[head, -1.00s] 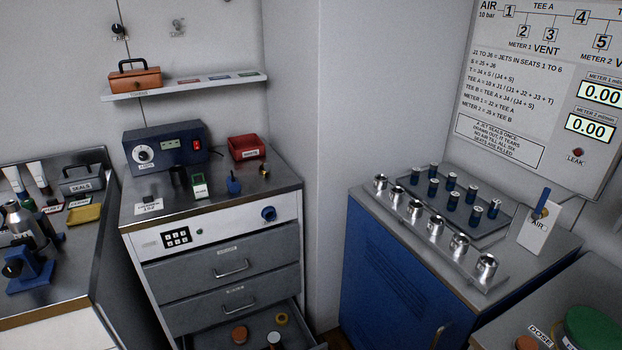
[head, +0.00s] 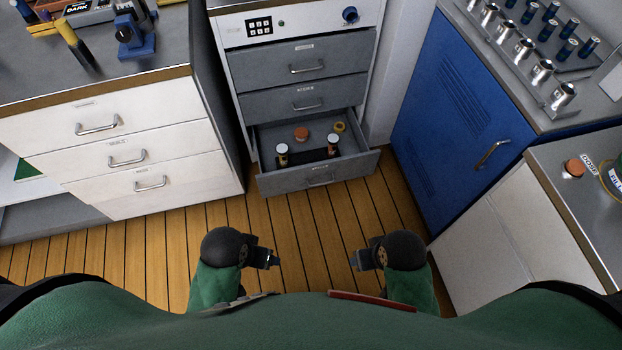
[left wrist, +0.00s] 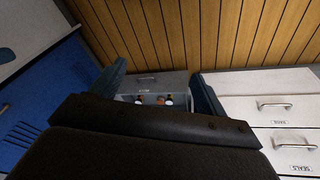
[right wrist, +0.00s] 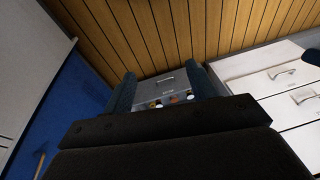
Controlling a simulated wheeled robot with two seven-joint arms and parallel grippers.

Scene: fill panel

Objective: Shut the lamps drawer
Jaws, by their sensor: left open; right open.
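The lowest drawer (head: 318,178) of the grey cabinet is pulled out in the head view, its label too small to read there. It holds an orange round item (head: 301,133), a yellow ring-like item (head: 340,127) and two small jars with pale tops (head: 282,149). The open drawer also shows in the left wrist view (left wrist: 150,80) and in the right wrist view (right wrist: 165,84). My left gripper (head: 274,260) and my right gripper (head: 356,262) are open and empty, in front of the drawer and apart from it.
Two upper grey drawers (head: 304,69) are shut. A white drawer unit (head: 140,155) stands at the left, a blue cabinet (head: 455,120) at the right, and a white cabinet (head: 500,230) at the near right. Wooden floor (head: 310,225) lies clear before the drawer.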

